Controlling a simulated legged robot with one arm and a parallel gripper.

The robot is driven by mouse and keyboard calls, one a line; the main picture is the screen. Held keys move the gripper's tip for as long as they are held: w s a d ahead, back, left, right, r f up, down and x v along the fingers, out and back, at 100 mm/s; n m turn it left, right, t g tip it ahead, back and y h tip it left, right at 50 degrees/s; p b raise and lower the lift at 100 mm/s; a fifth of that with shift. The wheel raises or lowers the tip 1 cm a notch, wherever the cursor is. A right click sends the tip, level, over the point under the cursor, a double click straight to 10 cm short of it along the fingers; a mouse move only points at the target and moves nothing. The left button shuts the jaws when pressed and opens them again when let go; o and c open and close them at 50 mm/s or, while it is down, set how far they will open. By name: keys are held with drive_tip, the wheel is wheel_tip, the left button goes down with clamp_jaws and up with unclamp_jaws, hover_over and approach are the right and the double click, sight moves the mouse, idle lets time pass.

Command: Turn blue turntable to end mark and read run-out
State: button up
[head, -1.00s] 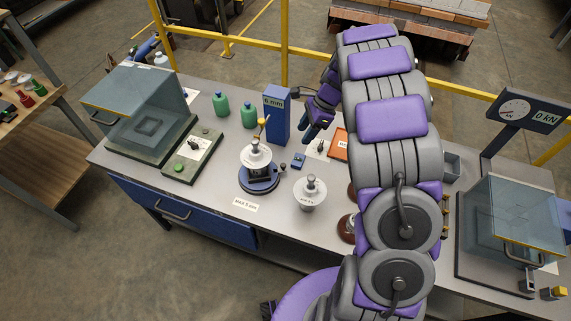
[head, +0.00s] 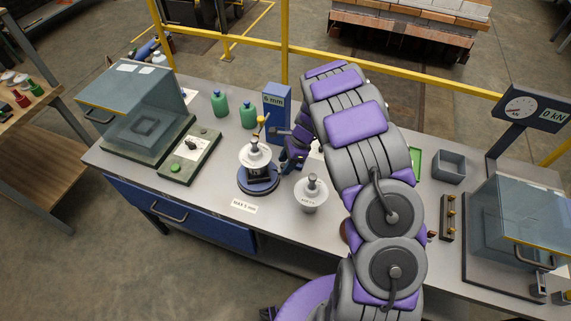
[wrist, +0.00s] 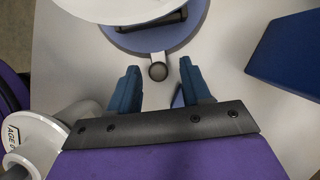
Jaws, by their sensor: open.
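The blue turntable (head: 259,186) stands on the grey bench and carries a white insulator (head: 256,157) with a metal cap. In the wrist view the turntable's blue rim (wrist: 125,43) shows at the top under the white disc. A small dark round knob (wrist: 158,71) on a pale bracket sticks out from the rim. My gripper (wrist: 160,88) is open, with its two blue fingers on either side, just short of the knob; I cannot see contact. In the head view my gripper (head: 284,163) is at the turntable's right side, partly hidden by my wrist. A blue post (head: 277,112) reads 6 mm.
A second white insulator (head: 311,195) stands to the right, close to my gripper; it also shows in the wrist view (wrist: 40,140). A MAX 1 mm label (head: 243,206) lies in front. A grey-green plate (head: 189,158) and a glass-covered box (head: 137,110) stand left.

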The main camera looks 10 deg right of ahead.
drive_tip(key=shift+a+f, duration=0.1)
drive_tip(key=shift+f, duration=0.05)
clamp_jaws()
idle(0.4)
